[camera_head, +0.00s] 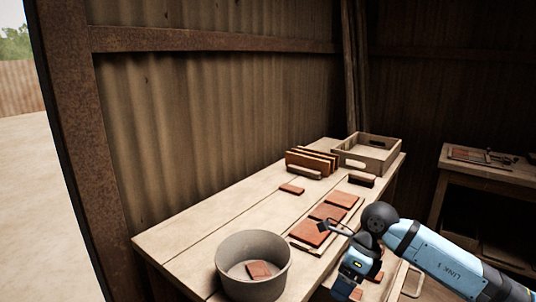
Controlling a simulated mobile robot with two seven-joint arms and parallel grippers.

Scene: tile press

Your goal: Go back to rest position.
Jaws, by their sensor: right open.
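My right arm reaches in from the lower right over the front of the wooden table (185,235). My right gripper (345,288) points down near the bottom edge of the picture; it is open, and its tips are hard to make out. Red-brown clay tiles (310,233) lie in a row on the table just behind it, partly hidden by the arm. A grey round bin (254,262) with a clay piece (259,270) inside stands to the left of the gripper. My left gripper is not in view.
A rack of upright tiles (311,160) and an open wooden crate (368,153) stand at the table's far end. A small clay piece (291,189) lies near the rack. A side table (488,158) stands at right. The table's left part is clear; a corrugated wall borders it.

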